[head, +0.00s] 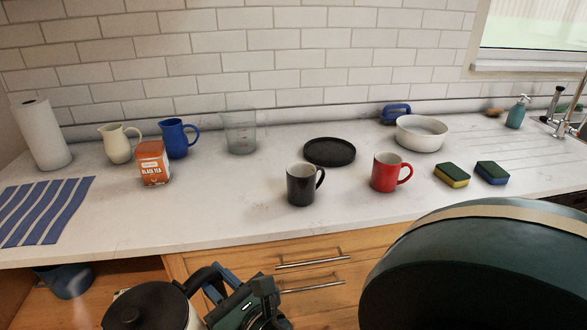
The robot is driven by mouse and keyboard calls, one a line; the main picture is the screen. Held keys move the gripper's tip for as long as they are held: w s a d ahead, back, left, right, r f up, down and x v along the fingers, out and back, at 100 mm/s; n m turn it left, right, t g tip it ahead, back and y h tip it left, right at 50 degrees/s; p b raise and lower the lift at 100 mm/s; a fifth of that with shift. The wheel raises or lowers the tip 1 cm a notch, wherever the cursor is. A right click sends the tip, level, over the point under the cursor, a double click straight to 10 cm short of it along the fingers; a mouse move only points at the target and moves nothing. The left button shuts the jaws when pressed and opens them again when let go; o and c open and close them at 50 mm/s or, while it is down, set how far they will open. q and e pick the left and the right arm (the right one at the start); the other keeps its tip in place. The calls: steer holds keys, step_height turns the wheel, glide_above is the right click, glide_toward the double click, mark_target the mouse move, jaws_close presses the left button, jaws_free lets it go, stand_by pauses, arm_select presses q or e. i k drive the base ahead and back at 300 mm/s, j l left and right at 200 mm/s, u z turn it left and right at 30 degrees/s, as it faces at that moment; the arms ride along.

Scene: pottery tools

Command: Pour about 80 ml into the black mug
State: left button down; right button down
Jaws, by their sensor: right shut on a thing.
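The black mug (301,186) stands upright on the white counter, with its handle to the right. I cannot see what is inside it. My right gripper (213,283) is shut on the black handle of a pale kettle (151,306) with a black lid at the bottom edge. The kettle is in front of the counter, below and to the left of the mug. Its lower part is cut off by the frame. My left gripper is not in view.
A red mug (385,172) stands right of the black mug, with a black plate (330,151) behind. A tea tin (153,163), cream jug (119,143), blue jug (177,138) and clear container (240,131) stand left. Two sponges (451,175) (492,173) lie right. The counter's front middle is clear.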

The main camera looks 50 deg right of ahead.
mark_target(302, 186)
steer(key=k+l+u, duration=0.25)
steer(key=l, duration=0.2)
steer(key=k+l+u, duration=0.2)
steer(key=l, duration=0.2)
steer(key=k+l+u, duration=0.1)
steer(key=k+l, duration=0.55)
steer(key=l, duration=0.1)
